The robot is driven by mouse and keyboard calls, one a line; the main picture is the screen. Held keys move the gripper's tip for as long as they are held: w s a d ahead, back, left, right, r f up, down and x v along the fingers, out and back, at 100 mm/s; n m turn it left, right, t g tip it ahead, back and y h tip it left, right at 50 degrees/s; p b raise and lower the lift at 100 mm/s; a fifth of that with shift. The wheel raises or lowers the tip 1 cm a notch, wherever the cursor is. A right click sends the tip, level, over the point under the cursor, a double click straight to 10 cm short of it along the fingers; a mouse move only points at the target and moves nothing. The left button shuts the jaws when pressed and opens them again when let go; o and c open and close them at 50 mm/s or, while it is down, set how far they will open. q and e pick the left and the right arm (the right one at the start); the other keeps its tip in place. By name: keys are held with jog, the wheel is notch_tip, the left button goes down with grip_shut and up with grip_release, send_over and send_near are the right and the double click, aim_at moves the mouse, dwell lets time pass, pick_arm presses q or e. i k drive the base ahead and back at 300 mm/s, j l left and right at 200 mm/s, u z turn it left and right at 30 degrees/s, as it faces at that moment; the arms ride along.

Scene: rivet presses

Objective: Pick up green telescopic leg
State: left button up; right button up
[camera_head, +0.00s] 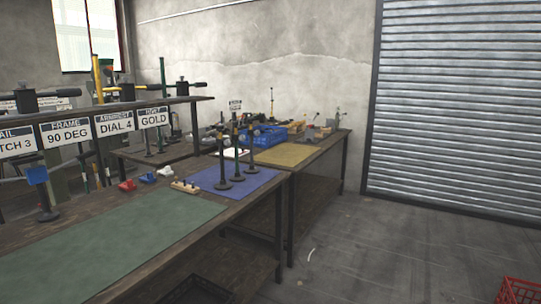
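A thin upright leg with a green section (237,155) stands on a dark round base on the blue mat (205,177). It is between two similar upright legs with dark or black shafts, one left (222,160) and one right (251,150). The three stand close together and their tops are small and hard to make out. Neither of my grippers is in view.
The mat lies on a long wooden bench with a green mat (110,240) nearer me. A blue crate (262,136) stands farther back. Floor to the right is clear, except a red crate (522,291).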

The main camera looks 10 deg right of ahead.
aim_at(238, 178)
jog(key=i+l+u, duration=0.35)
jog(key=i+u, duration=0.15)
jog(key=i, duration=0.2)
jog(key=i+l+u, duration=0.45)
jog(key=i+l, duration=0.15)
